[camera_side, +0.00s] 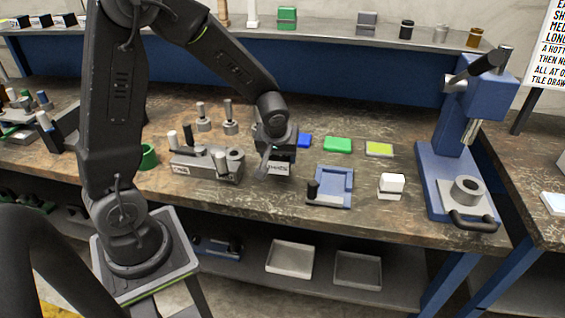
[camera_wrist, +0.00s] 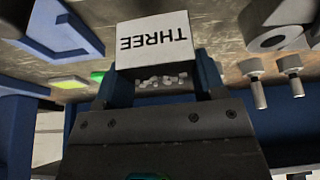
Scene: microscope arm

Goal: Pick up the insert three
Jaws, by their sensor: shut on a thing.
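Insert three is a white block marked "THREE" in the wrist view (camera_wrist: 155,42), where the lettering appears upside down. It sits between the two fingers of my gripper (camera_wrist: 158,85), which is shut on it. Small whitish bits show on the insert's dark near side. In the side view my gripper (camera_side: 276,155) points down over the middle of the bench, with the pale labelled face of the insert (camera_side: 278,168) at its tip. I cannot tell whether the insert touches the bench.
A grey metal fixture with pegs (camera_side: 207,165) stands just left of my gripper, and a blue fixture (camera_side: 331,186) stands to the right. Blue (camera_side: 305,140), green (camera_side: 338,145) and yellow-topped (camera_side: 379,149) blocks lie behind. A white block (camera_side: 391,185) and blue press (camera_side: 450,150) stand farther right.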

